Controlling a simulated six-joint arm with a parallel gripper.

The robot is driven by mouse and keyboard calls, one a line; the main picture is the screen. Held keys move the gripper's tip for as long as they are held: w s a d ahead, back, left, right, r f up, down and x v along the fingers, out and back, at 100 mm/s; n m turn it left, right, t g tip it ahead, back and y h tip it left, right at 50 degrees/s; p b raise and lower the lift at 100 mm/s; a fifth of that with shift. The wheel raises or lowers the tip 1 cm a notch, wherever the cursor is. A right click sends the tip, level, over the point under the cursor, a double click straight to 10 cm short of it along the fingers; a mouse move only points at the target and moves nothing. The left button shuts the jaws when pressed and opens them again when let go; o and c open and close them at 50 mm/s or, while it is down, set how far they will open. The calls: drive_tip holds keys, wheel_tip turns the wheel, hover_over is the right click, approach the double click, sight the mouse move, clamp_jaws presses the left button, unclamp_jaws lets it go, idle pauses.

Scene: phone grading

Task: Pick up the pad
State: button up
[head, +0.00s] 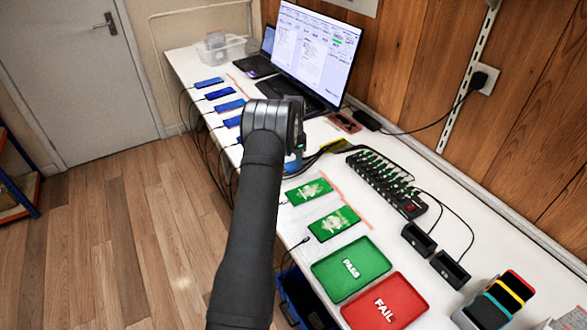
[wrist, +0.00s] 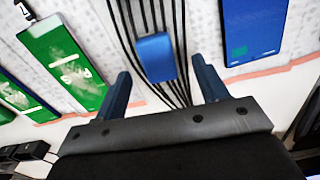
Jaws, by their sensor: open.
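The pad looks like a small plain blue block (wrist: 155,57) in the wrist view, lying over several dark cables on the white table. My gripper (wrist: 160,68) is open, with its two blue fingers apart. The pad appears between the fingertips in that view, nearer the left one. I see no finger touching it, and I cannot tell the height between them.
Green-screen phones (head: 333,223) lie right of my arm, blue-screen phones (head: 220,93) behind it. A PASS tray (head: 328,282) and FAIL tray (head: 416,303) stand in front. A multi-port hub (head: 387,186), cables and a laptop (head: 312,60) line the wall side.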

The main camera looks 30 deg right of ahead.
sight(293, 164)
wheel_tip(293, 164, down, 4)
drive_tip(key=shift+s+r, duration=0.1)
drive_tip(key=c, duration=1.1)
drive_tip(key=shift+o, duration=0.2)
drive_tip(key=shift+r, duration=0.1)
drive_tip(key=shift+r, duration=0.5)
wheel_tip(293, 164, up, 3)
drive_tip(key=s+d+r, duration=0.4)
drive_tip(key=s+r, duration=0.3)
drive_tip(key=s, duration=0.3)
drive_tip(key=shift+s+d, duration=0.2)
drive_tip(key=shift+s, duration=0.2)
drive_tip(key=shift+f, duration=0.1)
